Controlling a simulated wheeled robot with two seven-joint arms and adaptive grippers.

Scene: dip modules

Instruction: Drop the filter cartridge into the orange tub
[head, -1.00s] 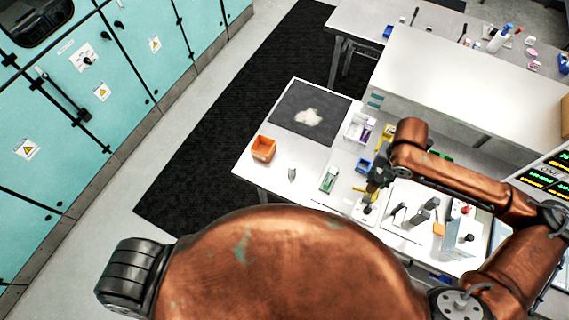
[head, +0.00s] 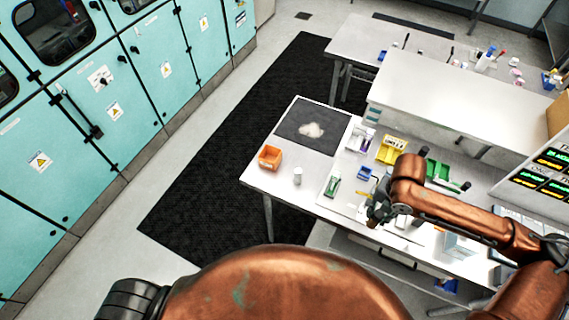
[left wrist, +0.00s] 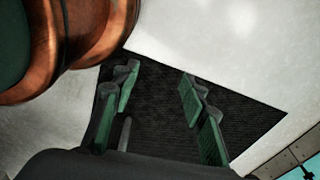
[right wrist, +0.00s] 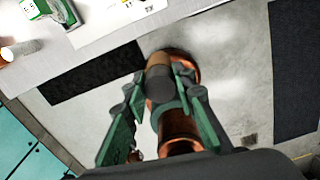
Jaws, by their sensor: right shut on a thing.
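The orange tub (head: 270,157) stands on the near left corner of the white table; its inside looks empty. My right gripper (head: 378,214) is at the table's front edge, to the right of the tub and apart from it. In the right wrist view its fingers (right wrist: 160,108) are shut on a dark grey cylinder with a brownish end, apparently the filter cartridge (right wrist: 159,80). Floor and part of my own body show behind it. My left gripper (left wrist: 157,85) is open and empty over the floor mat in the left wrist view; the head view does not show it.
A small pale cylinder (head: 297,175) stands right of the tub, then a green-and-white item (head: 332,186). A dark mat (head: 313,126) lies behind. Blue (head: 364,173), yellow (head: 391,150) and green (head: 438,170) bins stand farther right.

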